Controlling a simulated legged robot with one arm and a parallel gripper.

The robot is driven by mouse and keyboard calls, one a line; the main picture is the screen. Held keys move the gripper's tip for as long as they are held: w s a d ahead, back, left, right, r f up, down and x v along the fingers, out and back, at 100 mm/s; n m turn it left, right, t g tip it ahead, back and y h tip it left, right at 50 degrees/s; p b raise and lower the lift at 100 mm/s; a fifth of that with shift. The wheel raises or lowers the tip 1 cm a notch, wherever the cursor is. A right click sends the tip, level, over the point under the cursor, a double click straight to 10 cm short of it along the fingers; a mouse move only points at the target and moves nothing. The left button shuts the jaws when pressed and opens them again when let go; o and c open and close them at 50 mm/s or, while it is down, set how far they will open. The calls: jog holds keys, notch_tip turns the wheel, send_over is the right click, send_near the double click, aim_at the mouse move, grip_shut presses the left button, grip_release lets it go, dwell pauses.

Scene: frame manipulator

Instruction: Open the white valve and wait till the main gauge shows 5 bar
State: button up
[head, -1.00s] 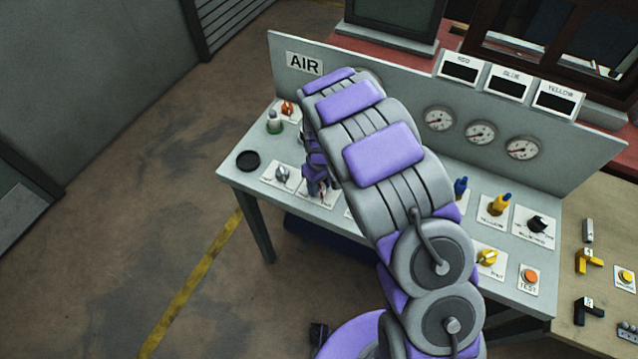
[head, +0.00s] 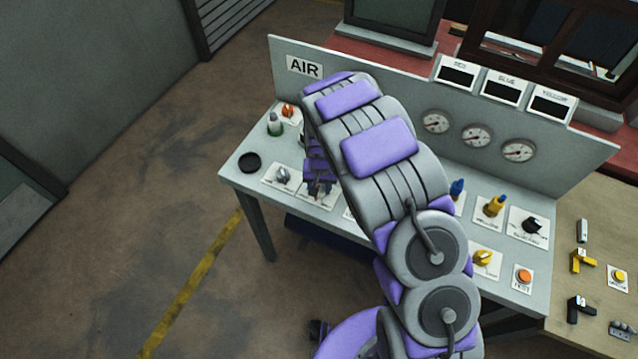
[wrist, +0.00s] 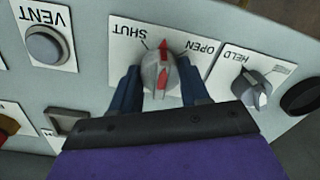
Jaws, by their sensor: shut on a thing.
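The valve knob (wrist: 161,73) is grey-white with a red pointer and sits on a white plate marked SHUT and OPEN. Its pointer stands between the two marks, upside down in the wrist view. My gripper (wrist: 160,88) has its dark blue fingers on both sides of the knob and is shut on it. In the head view my gripper (head: 318,186) is at the front left of the bench, partly behind my arm. Three round gauges (head: 477,136) show on the back panel, too small to read. I cannot tell which is the main one; my arm hides part of the panel.
A HELD selector knob (wrist: 254,93) and a VENT button (wrist: 46,45) flank the valve plate. The grey bench (head: 240,178) carries a black round piece (head: 249,162), a green-based bottle (head: 275,125) and a TEST button (head: 523,277). Floor to the left is clear.

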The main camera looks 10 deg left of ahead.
jog(key=m+p, duration=0.1)
jog(key=m, duration=0.4)
jog(key=shift+r+m, duration=0.1)
jog(key=shift+m, duration=0.2)
jog(key=shift+m+p, duration=0.6)
jog(key=shift+m, duration=1.5)
jog(key=o, duration=1.1)
jog(key=shift+a, duration=0.2)
jog(key=shift+c, duration=0.2)
jog(key=shift+d+r, duration=0.1)
jog(key=shift+r, duration=0.1)
notch_tip(320, 180, up, 17)
jog(key=shift+s+f, duration=0.2)
jog(key=shift+s, duration=0.05)
